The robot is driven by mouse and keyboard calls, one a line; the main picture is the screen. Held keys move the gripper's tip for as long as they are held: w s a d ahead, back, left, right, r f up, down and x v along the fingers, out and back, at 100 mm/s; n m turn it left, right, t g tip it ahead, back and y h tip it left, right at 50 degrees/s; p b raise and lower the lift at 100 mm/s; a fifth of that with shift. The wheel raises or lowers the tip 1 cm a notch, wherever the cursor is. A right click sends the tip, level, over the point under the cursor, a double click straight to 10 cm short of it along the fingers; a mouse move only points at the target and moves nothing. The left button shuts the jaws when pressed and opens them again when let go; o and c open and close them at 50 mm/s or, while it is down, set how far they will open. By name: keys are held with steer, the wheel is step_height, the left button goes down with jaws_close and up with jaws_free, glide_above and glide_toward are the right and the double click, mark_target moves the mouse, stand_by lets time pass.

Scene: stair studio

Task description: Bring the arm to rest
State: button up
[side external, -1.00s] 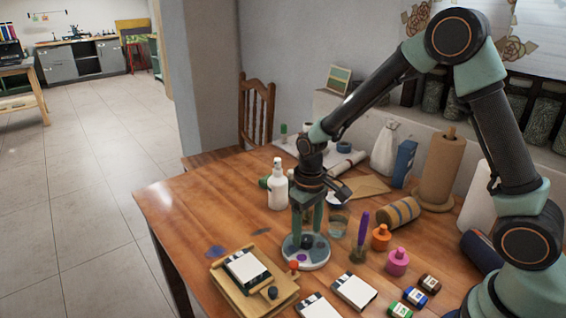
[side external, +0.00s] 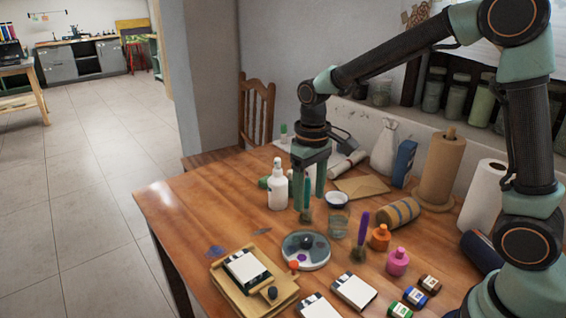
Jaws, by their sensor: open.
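My gripper (side external: 309,196) points down above the wooden table (side external: 180,215), with its two green fingers apart. A thin teal brush (side external: 306,200) with a brownish lower end shows upright between or in front of the fingers; I cannot tell which, or whether it touches them. The round paint palette (side external: 318,258), with a dark knob on it, lies nearer the camera, clear of the fingers. My arm reaches in from the right, its elbow raised high.
A white spray bottle (side external: 278,190) stands close left of my gripper. A glass (side external: 338,228), a small bowl (side external: 337,200) and a purple brush (side external: 364,228) stand to its right. A wooden tray (side external: 228,287) sits at the front. The table's left part is clear.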

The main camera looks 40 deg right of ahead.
steer(key=s+d+r+t, duration=0.3)
steer(key=s+r+t, duration=0.2)
steer(key=s+r, duration=0.4)
steer(key=shift+s+d+r+m+t, duration=0.3)
steer(key=shift+s+d+r, duration=0.1)
steer(key=shift+s, duration=0.75)
